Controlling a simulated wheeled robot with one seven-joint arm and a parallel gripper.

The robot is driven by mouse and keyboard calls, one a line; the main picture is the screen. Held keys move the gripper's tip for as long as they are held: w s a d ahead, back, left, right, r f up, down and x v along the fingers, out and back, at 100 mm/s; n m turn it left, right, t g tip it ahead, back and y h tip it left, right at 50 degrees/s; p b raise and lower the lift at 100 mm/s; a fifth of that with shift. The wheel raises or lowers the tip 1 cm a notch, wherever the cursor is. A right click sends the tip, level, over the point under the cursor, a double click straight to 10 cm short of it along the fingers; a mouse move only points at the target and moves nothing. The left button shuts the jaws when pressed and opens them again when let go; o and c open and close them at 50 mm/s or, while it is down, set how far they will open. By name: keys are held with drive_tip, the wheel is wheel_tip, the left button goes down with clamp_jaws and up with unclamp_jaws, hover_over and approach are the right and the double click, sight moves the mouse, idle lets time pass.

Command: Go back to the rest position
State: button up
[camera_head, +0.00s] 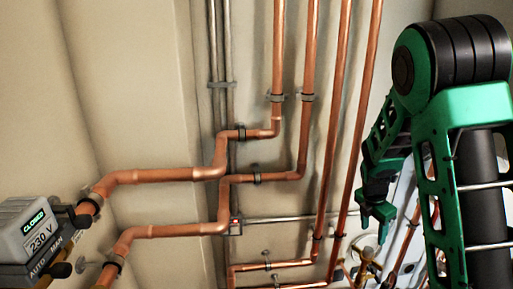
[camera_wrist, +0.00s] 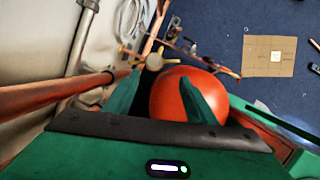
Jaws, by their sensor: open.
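My gripper (camera_head: 376,222) hangs at the right of the head view, fingers pointing down, in front of the pipe wall. In the wrist view its two green fingers (camera_wrist: 160,78) stand apart with nothing held between them. A round orange-red vessel (camera_wrist: 170,100) lies beyond the fingers, partly hidden by the right one. A brass valve (camera_wrist: 154,62) shows past the fingertips. Brass fittings (camera_head: 367,268) also show below the gripper in the head view. I cannot tell their exact distance from the fingers.
Copper pipes (camera_head: 170,175) run along the beige wall, several of them vertical near my arm. A grey actuator box (camera_head: 30,235) marked CLOSED and 230 V sits at the lower left. A copper pipe (camera_wrist: 50,95) passes close at the gripper's left. A cardboard sheet (camera_wrist: 262,65) lies on the dark blue floor (camera_wrist: 215,30).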

drive_tip(key=s+a+r+m+y, duration=0.1)
drive_tip(key=s+r+m, duration=0.3)
drive_tip(key=s+m, duration=0.5)
drive_tip(key=s+a+r+m+y, duration=0.1)
drive_tip(key=s+r+m, duration=0.4)
drive_tip(key=s+m, duration=0.4)
drive_tip(key=s+r+m+g+y, duration=0.1)
drive_tip(key=s+r+m, duration=0.4)
drive_tip(key=s+m, duration=0.4)
drive_tip(key=s, duration=0.6)
drive_tip(key=shift+a+m, duration=0.3)
drive_tip(key=shift+a, duration=0.1)
drive_tip(key=shift+f, duration=0.1)
drive_tip(key=shift+w+f, duration=0.2)
drive_tip(key=shift+w, duration=0.3)
